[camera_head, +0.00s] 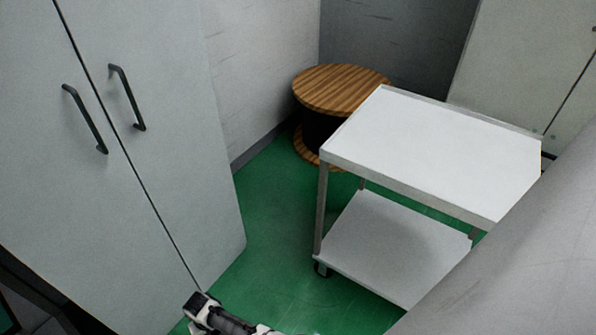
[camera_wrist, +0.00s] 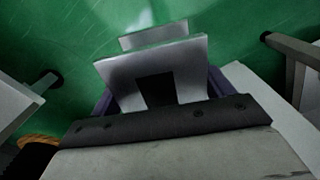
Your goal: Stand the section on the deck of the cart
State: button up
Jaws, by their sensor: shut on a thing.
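My gripper (camera_wrist: 163,90) is shut on the section, its purple fingers on either side. The section (camera_wrist: 188,62) is a grey metal piece with flat plates and a dark rectangular notch, held above the green floor in the wrist view. The cart stands right of centre in the head view, with a bare white upper deck (camera_head: 435,150) and a lower shelf (camera_head: 390,245). The section is not clearly visible in the head view.
A wooden cable spool (camera_head: 340,90) stands behind the cart's left corner. Tall grey cabinets (camera_head: 130,170) with black handles fill the left, and another cabinet (camera_head: 520,60) stands at the back right. Green floor (camera_head: 270,240) is clear between the left cabinets and the cart.

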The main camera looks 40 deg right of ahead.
aim_at(437, 155)
jog(key=z, duration=1.1)
